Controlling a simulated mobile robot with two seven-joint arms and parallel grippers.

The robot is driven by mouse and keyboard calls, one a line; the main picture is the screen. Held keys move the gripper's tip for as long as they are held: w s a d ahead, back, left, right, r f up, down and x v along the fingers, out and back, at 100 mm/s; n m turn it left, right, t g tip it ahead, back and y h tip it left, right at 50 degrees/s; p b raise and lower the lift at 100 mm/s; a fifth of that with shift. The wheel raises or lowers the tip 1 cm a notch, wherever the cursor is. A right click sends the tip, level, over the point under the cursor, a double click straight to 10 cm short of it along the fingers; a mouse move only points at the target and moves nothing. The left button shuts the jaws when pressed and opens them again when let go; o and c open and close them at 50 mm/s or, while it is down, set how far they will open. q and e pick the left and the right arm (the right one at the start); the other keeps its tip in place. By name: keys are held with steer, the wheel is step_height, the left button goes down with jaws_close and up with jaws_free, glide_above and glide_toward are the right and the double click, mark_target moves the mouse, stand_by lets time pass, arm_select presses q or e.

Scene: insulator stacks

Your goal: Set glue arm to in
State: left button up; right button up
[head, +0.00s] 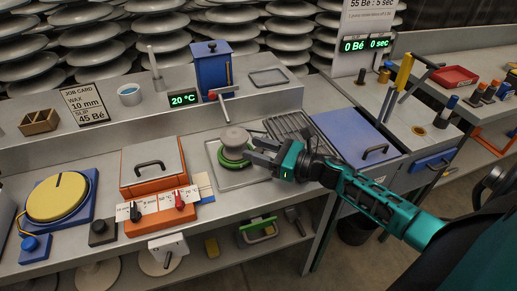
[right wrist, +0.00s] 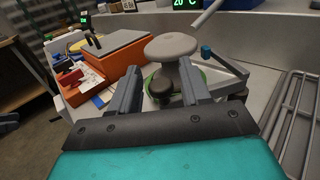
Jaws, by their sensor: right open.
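A grey mushroom-shaped piece (head: 234,138) stands upright on a green round base (head: 228,160) on a metal tray (head: 243,181). My right gripper (head: 256,151) is open just to its right. In the right wrist view the grey piece (right wrist: 172,46) rises beyond the open fingers of the gripper (right wrist: 158,92), and a dark round knob (right wrist: 161,91) shows between them. A grey arm with a blue block (right wrist: 207,51) lies right of the piece; I cannot tell whether it is the glue arm. I see no clear contact. My left gripper is not in view.
An orange box with a grey lid (head: 153,165) and a yellow disc on a blue base (head: 57,197) stand left. A wire rack (head: 291,126) and a blue lid (head: 352,135) lie right.

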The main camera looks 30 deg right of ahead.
steer(key=shift+c, duration=0.4)
steer(key=shift+c, duration=0.8)
jaws_close()
